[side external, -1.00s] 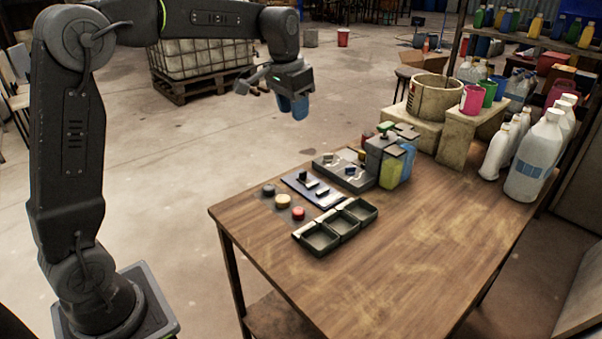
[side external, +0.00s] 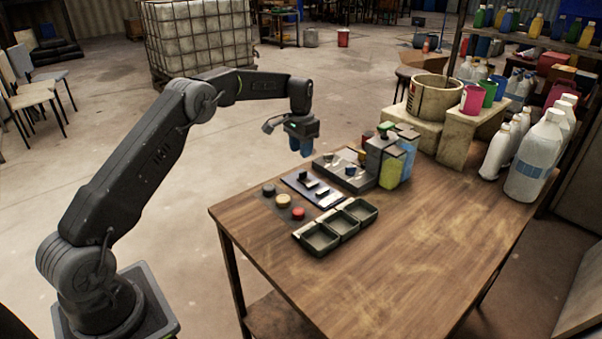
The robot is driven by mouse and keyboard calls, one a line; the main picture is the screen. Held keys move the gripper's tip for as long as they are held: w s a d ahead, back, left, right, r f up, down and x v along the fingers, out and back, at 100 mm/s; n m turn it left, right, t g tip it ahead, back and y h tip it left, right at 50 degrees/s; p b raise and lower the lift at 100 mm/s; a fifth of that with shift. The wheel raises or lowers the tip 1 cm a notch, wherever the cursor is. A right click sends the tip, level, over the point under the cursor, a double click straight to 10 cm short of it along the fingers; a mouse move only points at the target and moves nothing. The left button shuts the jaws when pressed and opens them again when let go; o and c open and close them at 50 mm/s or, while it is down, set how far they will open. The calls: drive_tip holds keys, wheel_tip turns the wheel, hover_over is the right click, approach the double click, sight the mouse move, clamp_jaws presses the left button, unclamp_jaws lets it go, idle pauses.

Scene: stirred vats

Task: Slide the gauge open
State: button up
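My gripper (side external: 301,148) points down with blue fingertips, in the air at the table's back left edge. It is above and behind the control plates and touches nothing I can see. The fingers overlap in this view, so their opening is unclear. A dark plate with small raised sliding blocks (side external: 313,188) lies on the table. Which of these is the gauge, I cannot tell; the parts are small.
Black, yellow and red round buttons (side external: 283,201) sit at the table's left edge, beside several open dark trays (side external: 337,227). Green and blue containers (side external: 398,162) stand behind the panel. A round vat (side external: 434,97) and white bottles (side external: 537,155) stand farther right. The table's front (side external: 410,260) is clear.

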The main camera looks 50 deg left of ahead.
sight(301, 172)
wheel_tip(301, 172, down, 9)
drive_tip(key=shift+r, duration=0.1)
drive_tip(key=shift+c, duration=0.4)
clamp_jaws()
idle(0.4)
